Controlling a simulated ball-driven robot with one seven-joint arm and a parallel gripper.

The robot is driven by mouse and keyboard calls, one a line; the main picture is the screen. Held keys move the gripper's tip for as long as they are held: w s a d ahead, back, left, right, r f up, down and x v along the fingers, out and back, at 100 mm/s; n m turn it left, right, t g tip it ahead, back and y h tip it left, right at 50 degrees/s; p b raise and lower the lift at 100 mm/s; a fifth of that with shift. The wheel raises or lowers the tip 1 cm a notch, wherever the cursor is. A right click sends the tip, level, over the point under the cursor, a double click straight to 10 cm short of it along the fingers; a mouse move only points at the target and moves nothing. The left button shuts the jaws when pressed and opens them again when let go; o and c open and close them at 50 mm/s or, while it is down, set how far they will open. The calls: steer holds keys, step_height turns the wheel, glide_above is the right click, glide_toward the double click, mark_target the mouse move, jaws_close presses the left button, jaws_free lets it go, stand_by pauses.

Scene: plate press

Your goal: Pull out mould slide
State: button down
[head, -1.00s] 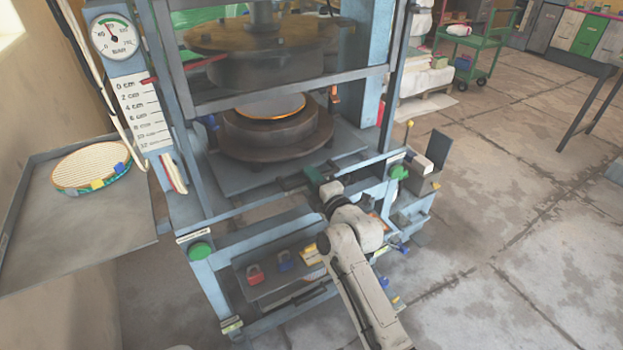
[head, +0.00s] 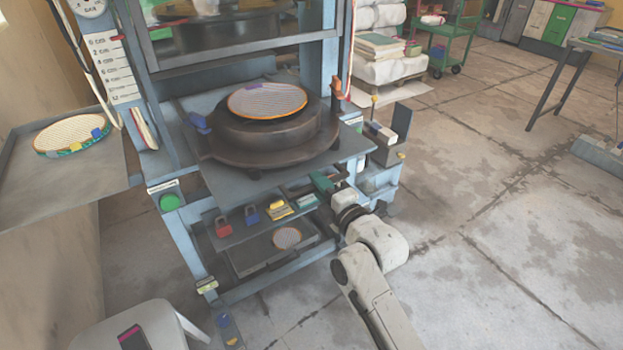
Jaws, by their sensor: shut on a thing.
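The mould slide (head: 232,189) is a flat grey plate that juts out of the front of the blue press frame. It carries a dark round mould (head: 265,152), with an orange-rimmed, ribbed light disc (head: 267,100) on top. My gripper (head: 322,182) is at the slide's front edge, right of its middle. It is shut on what looks like the slide's handle; the handle is mostly hidden by the dark green fingers and my wrist.
Below the slide is a shelf with a red padlock (head: 223,227), a blue one and yellow pieces. A white stool (head: 150,322) stands at front left. A side tray (head: 60,192) holds another round piece.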

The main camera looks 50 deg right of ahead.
steer(key=v, duration=0.8)
steer(key=shift+s+p, duration=0.2)
steer(key=shift+p, duration=0.1)
steer(key=shift+a, duration=0.1)
steer(key=c, duration=1.4)
jaws_free()
steer(key=v, duration=1)
steer(key=shift+s, duration=0.3)
steer(key=shift+a, duration=0.1)
